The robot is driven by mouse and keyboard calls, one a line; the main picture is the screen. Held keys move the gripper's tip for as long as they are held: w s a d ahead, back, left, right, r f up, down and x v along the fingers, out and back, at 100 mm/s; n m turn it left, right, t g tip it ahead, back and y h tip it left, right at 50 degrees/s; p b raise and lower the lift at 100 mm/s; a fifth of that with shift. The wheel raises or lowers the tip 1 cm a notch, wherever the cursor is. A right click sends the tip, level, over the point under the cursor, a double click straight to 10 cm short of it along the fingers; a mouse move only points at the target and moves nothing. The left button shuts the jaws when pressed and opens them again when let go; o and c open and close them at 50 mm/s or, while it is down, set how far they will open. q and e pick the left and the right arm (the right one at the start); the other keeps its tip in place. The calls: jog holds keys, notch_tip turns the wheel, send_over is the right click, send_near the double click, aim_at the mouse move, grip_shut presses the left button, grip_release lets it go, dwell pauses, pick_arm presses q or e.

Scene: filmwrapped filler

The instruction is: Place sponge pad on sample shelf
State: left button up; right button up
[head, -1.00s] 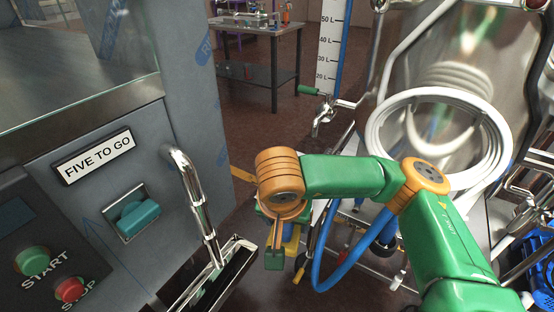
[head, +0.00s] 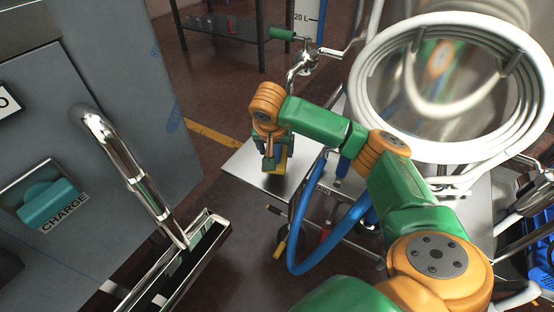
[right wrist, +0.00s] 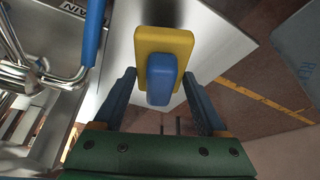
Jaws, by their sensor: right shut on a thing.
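The sponge pad (head: 281,166) is a yellow block with a blue block on it; both colours show clearly in the right wrist view (right wrist: 153,42). My right gripper (head: 271,160) points down and is shut on the sponge pad. A flat bare metal shelf (head: 243,164) lies under the gripper and pad, and it also fills much of the right wrist view (right wrist: 212,52); it looks like the sample shelf. I cannot tell whether the pad touches it. My left gripper is not in view.
A steel vessel with a white coiled hose (head: 376,110) stands at the right. A valve with a green handle (head: 283,34) is behind the gripper. A blue hose (head: 300,225) hangs in front. A grey machine with a chrome handle (head: 140,185) is at the left.

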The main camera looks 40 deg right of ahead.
jog(key=x, duration=0.1)
jog(key=b+x, duration=0.1)
jog(key=x, duration=0.2)
jog(key=shift+s+a+f, duration=0.1)
jog(key=shift+s+f, duration=0.15)
jog(key=shift+f, duration=0.15)
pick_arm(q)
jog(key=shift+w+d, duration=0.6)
